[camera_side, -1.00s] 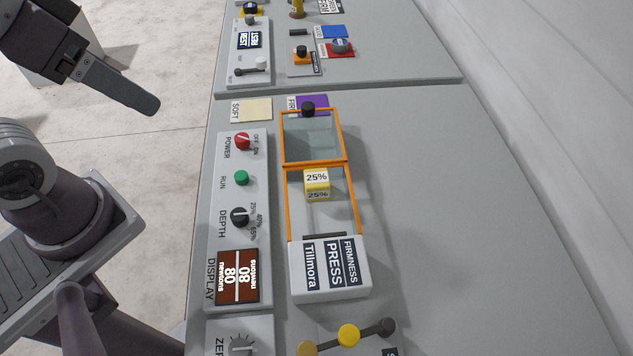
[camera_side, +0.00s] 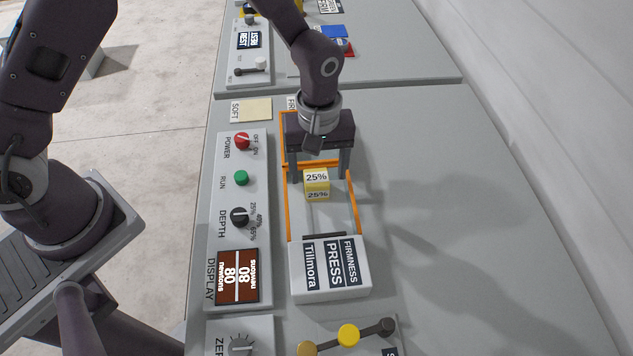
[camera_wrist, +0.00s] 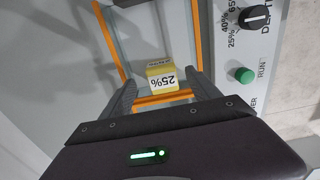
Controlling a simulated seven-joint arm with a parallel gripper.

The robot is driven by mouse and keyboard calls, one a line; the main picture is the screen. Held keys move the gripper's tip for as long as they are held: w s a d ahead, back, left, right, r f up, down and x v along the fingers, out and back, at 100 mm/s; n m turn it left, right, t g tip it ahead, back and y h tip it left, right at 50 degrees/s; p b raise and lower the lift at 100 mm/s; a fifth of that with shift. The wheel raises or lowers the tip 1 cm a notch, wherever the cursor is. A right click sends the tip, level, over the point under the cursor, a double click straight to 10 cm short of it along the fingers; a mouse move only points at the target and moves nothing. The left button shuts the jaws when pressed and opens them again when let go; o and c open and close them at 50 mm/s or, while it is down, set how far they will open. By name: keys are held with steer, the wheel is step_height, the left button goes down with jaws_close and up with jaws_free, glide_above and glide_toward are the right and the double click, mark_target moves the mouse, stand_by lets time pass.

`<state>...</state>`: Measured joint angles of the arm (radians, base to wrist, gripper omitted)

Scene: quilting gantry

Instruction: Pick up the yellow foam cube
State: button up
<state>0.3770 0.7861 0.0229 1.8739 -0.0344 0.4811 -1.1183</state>
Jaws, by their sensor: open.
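The yellow foam cube (camera_side: 317,185) sits inside the orange-framed press bay, with "25%" labels on its top and near face. In the wrist view the cube (camera_wrist: 161,74) lies ahead of the gap between my fingers. My gripper (camera_side: 319,175) is open over the orange frame, with its fingers spread wide and pointing down. In the side view the cube shows between and slightly in front of the fingers. I cannot tell whether either finger touches anything. My gripper (camera_wrist: 163,92) holds nothing.
The orange frame (camera_side: 355,212) surrounds the bay closely. The "Tillmora" press block (camera_side: 330,268) stands at its near end. A control panel with a green run button (camera_side: 241,178), depth knob (camera_side: 240,217) and display (camera_side: 237,276) lies on the left. The grey bench on the right is clear.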

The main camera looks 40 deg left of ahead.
mark_target(317, 182)
step_height(317, 182, down, 4)
steer(key=shift+f, duration=0.2)
steer(key=shift+r, duration=0.1)
steer(key=c, duration=1.4)
